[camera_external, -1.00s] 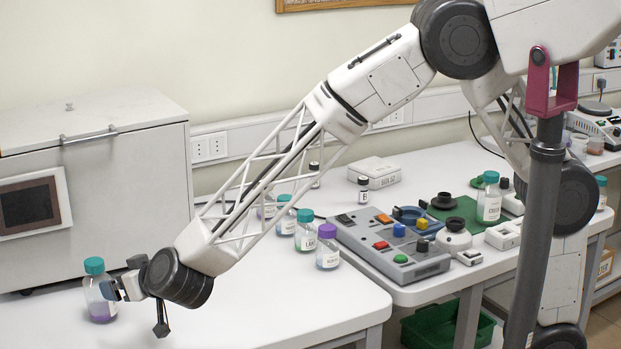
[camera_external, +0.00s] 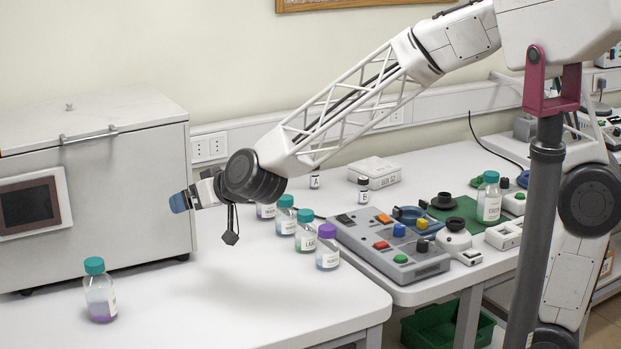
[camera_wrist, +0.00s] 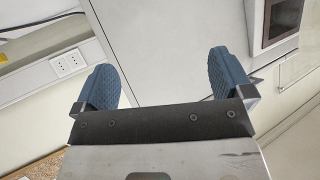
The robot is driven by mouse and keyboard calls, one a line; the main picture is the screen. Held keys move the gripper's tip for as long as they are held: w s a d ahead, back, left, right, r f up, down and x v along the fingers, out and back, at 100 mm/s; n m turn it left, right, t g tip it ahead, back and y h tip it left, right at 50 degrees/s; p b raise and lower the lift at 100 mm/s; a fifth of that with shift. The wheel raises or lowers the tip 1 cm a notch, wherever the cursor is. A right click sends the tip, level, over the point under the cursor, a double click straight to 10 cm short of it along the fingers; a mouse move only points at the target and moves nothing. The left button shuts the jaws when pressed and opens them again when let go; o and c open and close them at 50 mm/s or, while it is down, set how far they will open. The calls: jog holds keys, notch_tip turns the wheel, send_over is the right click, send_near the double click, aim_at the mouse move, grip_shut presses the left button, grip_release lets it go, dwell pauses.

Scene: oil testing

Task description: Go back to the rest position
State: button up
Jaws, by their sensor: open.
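My gripper (camera_external: 180,202) is raised above the white table, in front of the right side of the grey cabinet. In the wrist view its two blue finger pads (camera_wrist: 161,82) stand wide apart with nothing between them. A glass bottle (camera_external: 100,292) with a teal cap and purple liquid stands upright on the table at the front left, apart from my gripper.
The grey cabinet (camera_external: 95,180) fills the left back. Several capped bottles (camera_external: 306,232) stand in a row right of my wrist. A grey control box (camera_external: 390,248) with coloured buttons lies further right. The table's front middle (camera_external: 220,310) is clear.

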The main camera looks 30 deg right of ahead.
jog(key=s+d+r+g+h, duration=0.15)
jog(key=s+d, duration=0.25)
jog(key=d, duration=0.9)
jog(key=s+d+r+g, duration=0.2)
jog(key=s+d+r, duration=0.15)
jog(key=d, duration=0.95)
jog(key=s+d+f+m+g+h, duration=0.3)
jog(key=s+d+g+h, duration=0.1)
jog(key=s+d, duration=1.7)
jog(key=shift+d+f+m+g+h, duration=0.15)
jog(key=shift+d+m+g+h, duration=0.25)
jog(key=shift+d, duration=0.5)
